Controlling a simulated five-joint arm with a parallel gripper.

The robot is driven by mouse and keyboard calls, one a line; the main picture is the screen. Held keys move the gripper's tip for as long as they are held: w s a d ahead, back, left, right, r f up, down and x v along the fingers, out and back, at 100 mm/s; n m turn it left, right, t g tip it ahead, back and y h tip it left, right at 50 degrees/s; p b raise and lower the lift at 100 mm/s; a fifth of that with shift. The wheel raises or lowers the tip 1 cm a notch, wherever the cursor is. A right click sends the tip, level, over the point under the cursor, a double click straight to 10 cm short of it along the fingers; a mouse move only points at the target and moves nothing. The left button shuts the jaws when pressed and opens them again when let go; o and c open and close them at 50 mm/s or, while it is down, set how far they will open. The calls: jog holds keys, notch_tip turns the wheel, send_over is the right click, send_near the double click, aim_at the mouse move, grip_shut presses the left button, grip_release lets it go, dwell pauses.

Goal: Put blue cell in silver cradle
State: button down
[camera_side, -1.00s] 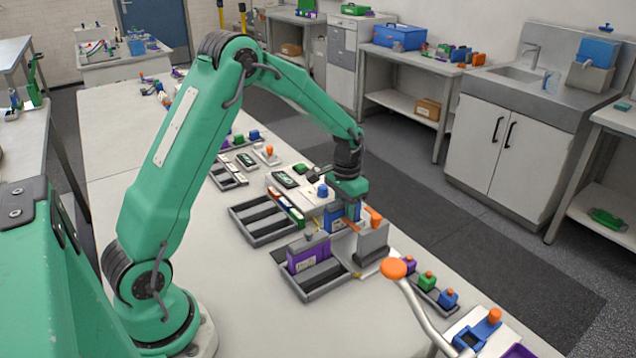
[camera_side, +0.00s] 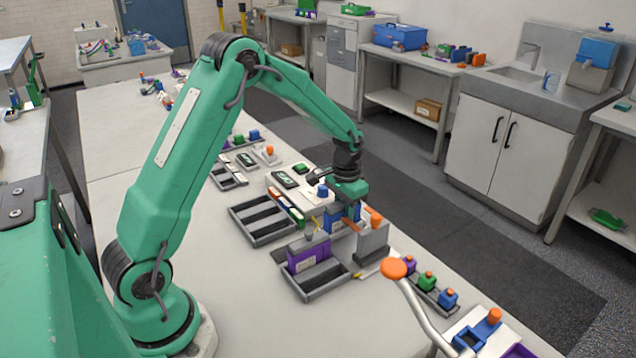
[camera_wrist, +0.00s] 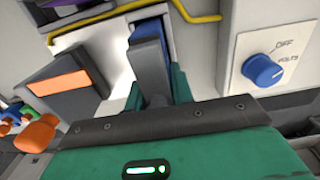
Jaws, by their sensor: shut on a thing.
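My gripper (camera_side: 347,208) points down over the far side of the bench and is shut on the blue cell (camera_side: 334,220). In the wrist view, a dark finger (camera_wrist: 150,70) covers much of the cell, and a strip of blue (camera_wrist: 148,28) shows behind it. A grey upright block with an orange part (camera_side: 372,242) stands just right of the cell; it looks like part of the silver cradle. The same block shows at left in the wrist view (camera_wrist: 65,95), beside a pale plate. I cannot tell whether the cell touches the cradle; its lower end is hidden.
A grey tray (camera_side: 322,290) with a purple cell (camera_side: 308,255) stands in front. An empty slotted tray (camera_side: 262,238) lies left of it. A meter with a blue knob (camera_wrist: 263,70) and a yellow cable (camera_wrist: 195,17) are close by. An orange-ended lever (camera_side: 394,268) rises at right.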

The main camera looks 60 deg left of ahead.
jog(key=c, duration=1.1)
grip_release()
notch_tip(320, 180, up, 7)
jog(key=shift+f, duration=0.2)
jog(key=shift+r, duration=0.65)
